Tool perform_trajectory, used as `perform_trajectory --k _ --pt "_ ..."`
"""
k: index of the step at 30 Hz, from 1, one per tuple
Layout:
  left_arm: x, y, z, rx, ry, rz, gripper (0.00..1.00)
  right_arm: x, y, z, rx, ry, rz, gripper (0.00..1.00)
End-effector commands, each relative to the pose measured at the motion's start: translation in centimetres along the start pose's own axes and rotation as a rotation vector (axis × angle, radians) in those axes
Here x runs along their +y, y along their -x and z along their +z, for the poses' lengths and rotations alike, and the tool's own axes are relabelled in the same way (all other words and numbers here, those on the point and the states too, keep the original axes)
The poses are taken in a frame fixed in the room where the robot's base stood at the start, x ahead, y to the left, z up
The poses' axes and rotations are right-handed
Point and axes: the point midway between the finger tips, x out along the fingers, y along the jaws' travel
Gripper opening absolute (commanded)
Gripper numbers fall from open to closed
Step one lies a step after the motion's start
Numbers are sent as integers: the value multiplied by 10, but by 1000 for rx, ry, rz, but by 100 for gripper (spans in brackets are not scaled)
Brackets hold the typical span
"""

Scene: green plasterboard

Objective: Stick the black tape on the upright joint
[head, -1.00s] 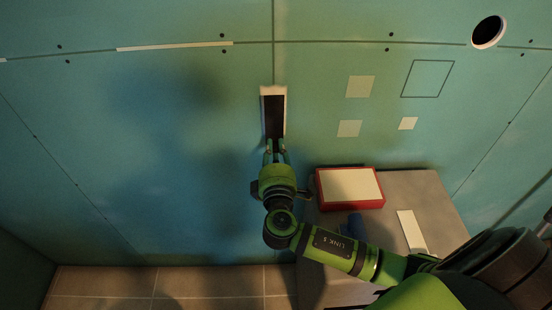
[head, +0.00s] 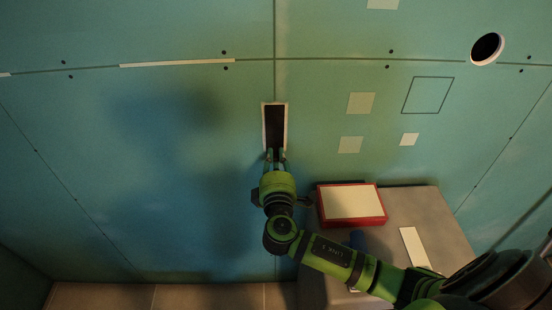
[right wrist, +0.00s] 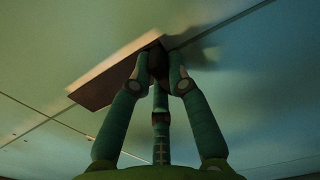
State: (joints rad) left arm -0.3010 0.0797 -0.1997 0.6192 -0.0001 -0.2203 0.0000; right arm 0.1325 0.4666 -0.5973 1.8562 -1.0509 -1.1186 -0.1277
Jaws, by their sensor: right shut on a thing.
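The black tape (head: 275,125) is a dark upright strip with a pale border, at the middle of the green wall. It lies in line with the upright joint (head: 276,82), a thin line that runs up above it and shows faintly below. My right gripper (head: 276,155) is shut on the tape's lower end. In the right wrist view, the fingers (right wrist: 158,68) close on the near end of the tape (right wrist: 108,84), which looks close to the wall. I cannot tell whether it lies flat against it. My left gripper is not in view.
A grey-topped stand (head: 415,205) at the lower right bears a red-edged box (head: 352,202), a blue item (head: 357,240) and a white strip (head: 413,246). Pale patches (head: 361,103) and a round hole (head: 487,48) are on the wall to the right. The left wall is clear.

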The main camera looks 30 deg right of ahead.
Motion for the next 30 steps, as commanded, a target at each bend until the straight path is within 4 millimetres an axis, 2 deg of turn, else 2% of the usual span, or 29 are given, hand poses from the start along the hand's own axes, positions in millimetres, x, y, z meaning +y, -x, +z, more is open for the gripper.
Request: perform_trajectory --k 12,13,14,15,25,30 --pt "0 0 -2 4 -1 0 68 0 -2 0 0 0 0 0" --pt "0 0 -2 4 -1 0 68 0 -2 0 0 0 0 30" --pt "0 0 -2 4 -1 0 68 0 -2 0 0 0 0 42" --pt "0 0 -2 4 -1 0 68 0 -2 0 0 0 0 45" --pt "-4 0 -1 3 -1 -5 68 0 0 0 0 0 -1 45" --pt "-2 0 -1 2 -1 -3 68 -1 19 0 1 -2 -3 45"
